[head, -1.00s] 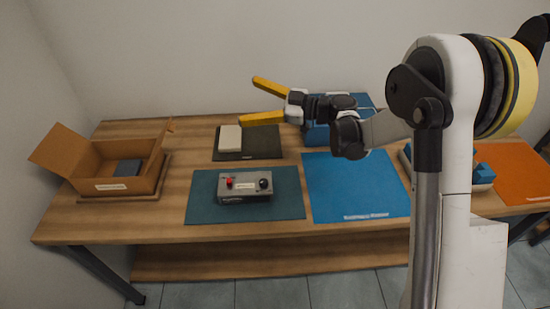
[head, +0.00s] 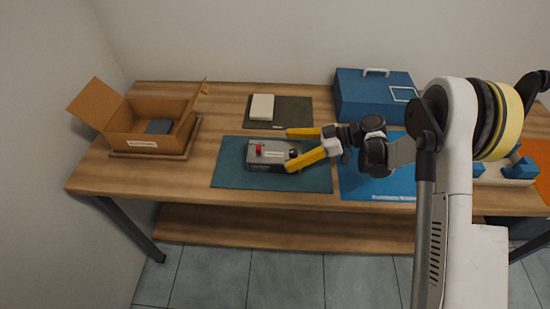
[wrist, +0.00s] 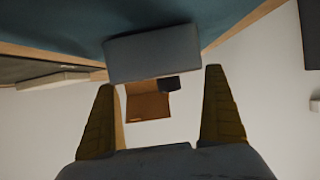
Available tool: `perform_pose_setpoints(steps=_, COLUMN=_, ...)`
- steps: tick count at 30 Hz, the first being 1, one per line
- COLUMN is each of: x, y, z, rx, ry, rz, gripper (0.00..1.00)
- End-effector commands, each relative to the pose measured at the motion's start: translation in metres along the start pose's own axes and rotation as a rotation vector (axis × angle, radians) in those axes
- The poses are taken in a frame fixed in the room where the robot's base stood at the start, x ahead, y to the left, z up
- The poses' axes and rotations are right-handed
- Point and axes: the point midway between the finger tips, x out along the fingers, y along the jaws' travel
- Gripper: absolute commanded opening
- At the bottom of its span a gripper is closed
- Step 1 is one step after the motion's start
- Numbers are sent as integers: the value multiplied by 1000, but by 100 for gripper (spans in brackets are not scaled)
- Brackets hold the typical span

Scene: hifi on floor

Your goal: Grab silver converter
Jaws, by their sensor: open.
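The silver converter is a grey box (head: 270,154) with a red knob and a dark knob on top, resting on the dark teal mat (head: 232,176). In the wrist view the grey box (wrist: 152,54) lies ahead, above the gap between the fingers. My gripper (head: 287,151) is open, its two yellow fingers pointing left at the right end of the box. In the head view one finger overlaps the box's right end; I cannot tell whether it touches. My gripper also shows in the wrist view (wrist: 160,88), with nothing between its fingers.
An open cardboard box (head: 146,143) holding a dark item stands at the left. A pale block (head: 262,107) lies on a dark mat behind the converter. A blue toolbox (head: 374,96) stands at the back. A blue mat (head: 377,181) lies at right, partly under my arm.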

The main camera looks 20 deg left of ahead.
Motion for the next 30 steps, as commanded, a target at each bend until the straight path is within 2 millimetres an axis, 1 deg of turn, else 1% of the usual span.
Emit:
perform_pose_setpoints(steps=1, x=10, y=0, z=1, rx=-2, ry=0, rz=-2, gripper=100)
perform_pose_setpoints(steps=3, x=22, y=-1, z=-1, rx=-2, ry=0, rz=-3, gripper=100)
perform_pose_setpoints(steps=6, x=35, y=0, z=-1, rx=-2, ry=0, rz=-1, gripper=100)
perform_pose_setpoints(steps=8, x=38, y=0, z=-2, rx=-1, ry=0, rz=-1, gripper=100)
perform_pose_setpoints(steps=13, x=37, y=0, z=-4, rx=-1, ry=0, rz=0, gripper=100)
perform_pose_setpoints(steps=14, x=37, y=0, z=-4, rx=-1, ry=0, rz=0, gripper=94)
perform_pose_setpoints(steps=15, x=37, y=0, z=-4, rx=-1, ry=0, rz=0, gripper=82)
perform_pose_setpoints(steps=17, x=37, y=0, z=-4, rx=-1, ry=0, rz=0, gripper=63)
perform_pose_setpoints(steps=18, x=37, y=0, z=-4, rx=-1, ry=0, rz=0, gripper=51)
perform_pose_setpoints(steps=19, x=37, y=0, z=-4, rx=-1, ry=0, rz=0, gripper=42)
perform_pose_setpoints(steps=30, x=36, y=0, z=-6, rx=0, ry=1, rz=1, gripper=42)
